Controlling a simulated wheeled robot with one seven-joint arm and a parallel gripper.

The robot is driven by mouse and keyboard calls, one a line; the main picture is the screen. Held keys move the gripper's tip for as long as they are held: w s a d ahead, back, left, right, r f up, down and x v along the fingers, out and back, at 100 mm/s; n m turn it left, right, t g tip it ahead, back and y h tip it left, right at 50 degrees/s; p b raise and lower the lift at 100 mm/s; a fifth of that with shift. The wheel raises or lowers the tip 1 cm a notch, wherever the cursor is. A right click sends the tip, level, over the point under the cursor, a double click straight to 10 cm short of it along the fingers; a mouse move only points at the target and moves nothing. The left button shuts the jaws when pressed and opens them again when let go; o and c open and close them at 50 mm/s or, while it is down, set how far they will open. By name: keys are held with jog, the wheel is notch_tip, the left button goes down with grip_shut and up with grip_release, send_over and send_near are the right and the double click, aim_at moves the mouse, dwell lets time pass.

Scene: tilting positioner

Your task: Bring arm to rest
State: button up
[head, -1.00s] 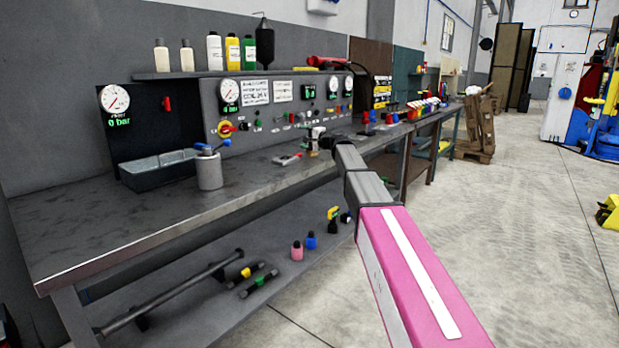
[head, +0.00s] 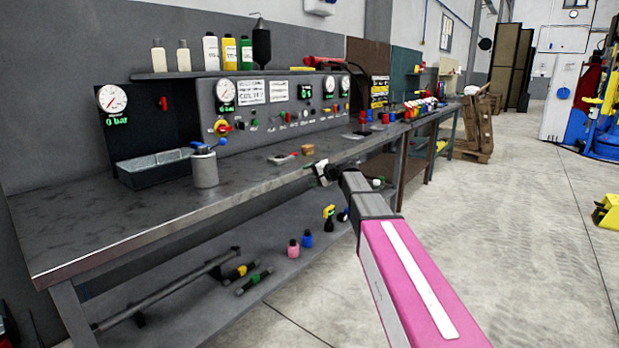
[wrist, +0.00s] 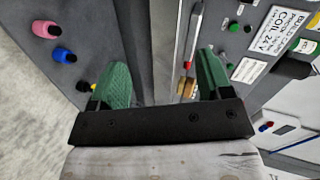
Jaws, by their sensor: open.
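My pink and grey arm reaches out from the lower right in the head view. My gripper (head: 322,172) is small there, at the front edge of the workbench (head: 120,228), and its fingers are hard to make out. In the wrist view, the two green-padded fingers (wrist: 163,78) stand wide apart with nothing between them. The bench's front edge runs through the gap behind them. I cannot tell the exact clearance to that edge.
Pink (head: 293,249) and blue (head: 307,239) bottles stand on the lower shelf.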

jog(key=s+d+f+n+g+h, duration=0.1)
jog(key=s+d+f+g+h, duration=0.2)
jog(key=s+f, duration=0.65)
jog(key=s+d+f+n+g+h, duration=0.15)
jog(key=s+d+f, duration=0.25)
jog(key=s+f, duration=0.5)
jog(key=s+d+f+n+g+h, duration=0.1)
jog(key=s+d+f+h, duration=0.1)
jog(key=s, duration=0.5)
jog(key=s+d+f+g+h, duration=0.1)
jog(key=s+d+f+h, duration=0.1)
jog(key=s+d+f, duration=0.3)
jog(key=s+d+f+n+g+h, duration=0.1)
jog(key=s+d+f+g+h, duration=0.1)
jog(key=s, duration=0.6)
notch_tip(320, 180, down, 4)
jog(key=shift+s+d+r+n+h, duration=0.15)
jog(key=shift+s+d+n+h, duration=0.25)
jog(key=shift+d, duration=0.85)
jog(key=shift+o, duration=0.3)
jog(key=shift+w, duration=0.1)
